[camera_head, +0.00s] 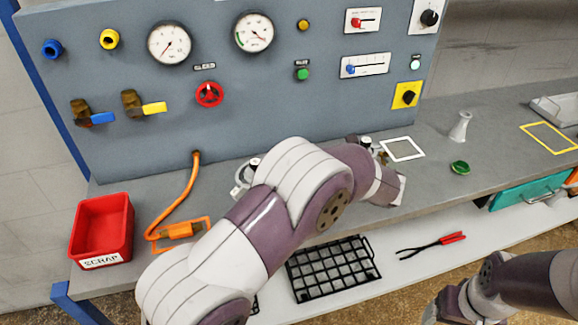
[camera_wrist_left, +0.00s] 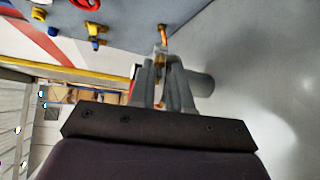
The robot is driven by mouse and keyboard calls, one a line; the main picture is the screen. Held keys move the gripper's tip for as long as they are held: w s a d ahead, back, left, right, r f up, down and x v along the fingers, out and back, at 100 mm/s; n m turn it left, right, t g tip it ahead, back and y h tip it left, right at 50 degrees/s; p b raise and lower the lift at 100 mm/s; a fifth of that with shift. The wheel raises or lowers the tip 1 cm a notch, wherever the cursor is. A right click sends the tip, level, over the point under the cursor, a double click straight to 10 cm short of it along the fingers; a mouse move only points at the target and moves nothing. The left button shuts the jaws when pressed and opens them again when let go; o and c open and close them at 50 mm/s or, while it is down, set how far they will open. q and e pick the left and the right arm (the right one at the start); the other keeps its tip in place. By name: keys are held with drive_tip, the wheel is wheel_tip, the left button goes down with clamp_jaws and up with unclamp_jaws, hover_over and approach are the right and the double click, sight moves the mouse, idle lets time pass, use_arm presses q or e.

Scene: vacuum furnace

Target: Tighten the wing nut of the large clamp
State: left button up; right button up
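My left arm crosses the head view, and its wrist end is at the back of the bench. The left gripper's fingers (camera_wrist_left: 161,80) show in the left wrist view, close together with a narrow gap. A small brass-coloured piece (camera_wrist_left: 160,60) shows at their tips; whether it is gripped is unclear. A grey cylinder (camera_wrist_left: 201,84) is beside the right-hand finger. In the head view a small brass-coloured part (camera_head: 383,157) sits by the left wrist; the clamp and wing nut cannot be made out clearly. My right gripper (camera_head: 440,308) hangs low at the bottom right, away from the bench top.
A red scrap bin (camera_head: 103,232) and an orange hose (camera_head: 190,190) are at the left. A panel (camera_head: 280,120) with gauges and valves stands behind. A white cone-shaped piece (camera_head: 460,127) and green disc (camera_head: 460,167) are at right. A black rack (camera_head: 333,268) and red-handled pliers (camera_head: 433,244) lie on the lower shelf.

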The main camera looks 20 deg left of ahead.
use_arm(q)
drive_tip(key=v, duration=1.2)
drive_tip(key=shift+d+b, duration=0.35)
drive_tip(key=shift+b, duration=0.05)
drive_tip(key=shift+r, duration=0.15)
